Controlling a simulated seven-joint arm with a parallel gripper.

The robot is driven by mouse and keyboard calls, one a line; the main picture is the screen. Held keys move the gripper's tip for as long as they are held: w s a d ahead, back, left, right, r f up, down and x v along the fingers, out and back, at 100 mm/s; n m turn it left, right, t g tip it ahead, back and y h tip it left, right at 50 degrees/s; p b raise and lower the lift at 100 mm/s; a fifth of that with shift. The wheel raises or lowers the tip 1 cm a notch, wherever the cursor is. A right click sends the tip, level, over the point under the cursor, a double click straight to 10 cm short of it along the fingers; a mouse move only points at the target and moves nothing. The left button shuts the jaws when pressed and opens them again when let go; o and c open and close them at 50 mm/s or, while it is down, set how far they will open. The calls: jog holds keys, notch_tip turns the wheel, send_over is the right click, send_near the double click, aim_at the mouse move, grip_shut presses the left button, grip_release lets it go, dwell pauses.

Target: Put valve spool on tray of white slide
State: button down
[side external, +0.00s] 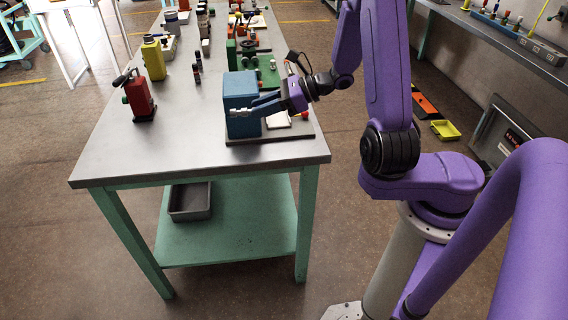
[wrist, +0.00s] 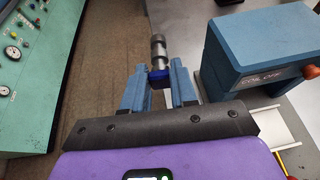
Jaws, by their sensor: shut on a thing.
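The valve spool (wrist: 158,50) is a grey, stepped metal cylinder with a dark blue part at its near end. My gripper (wrist: 159,80) is shut on it, with the blue fingers on either side. In the side view the spool (side external: 240,113) shows at the fingertips of my gripper (side external: 250,109), in front of the blue box. The white slide's tray (wrist: 278,126) lies low to the right of my fingers in the wrist view, partly hidden by the gripper body. In the side view the white slide (side external: 278,121) is partly behind my gripper.
A blue box (wrist: 262,42) with a label and a red-orange knob (wrist: 311,71) stands right of the spool. A green gauge panel (wrist: 35,70) is at left. The bench's front left is clear.

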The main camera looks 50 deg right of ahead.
notch_tip(320, 180, up, 12)
jog(key=m+t+h, duration=0.3)
jog(key=m+h, duration=0.2)
jog(key=w+d+n+g+y, duration=0.25)
jog(key=d+n+y, duration=0.2)
jog(key=d, duration=1.25)
jog(key=s+d+n+g+y, duration=0.1)
jog(key=s+d, duration=0.2)
jog(key=d, duration=0.4)
notch_tip(320, 180, down, 14)
jog(key=shift+s+r, duration=0.15)
jog(key=shift+s, duration=0.25)
jog(key=shift+n, duration=0.25)
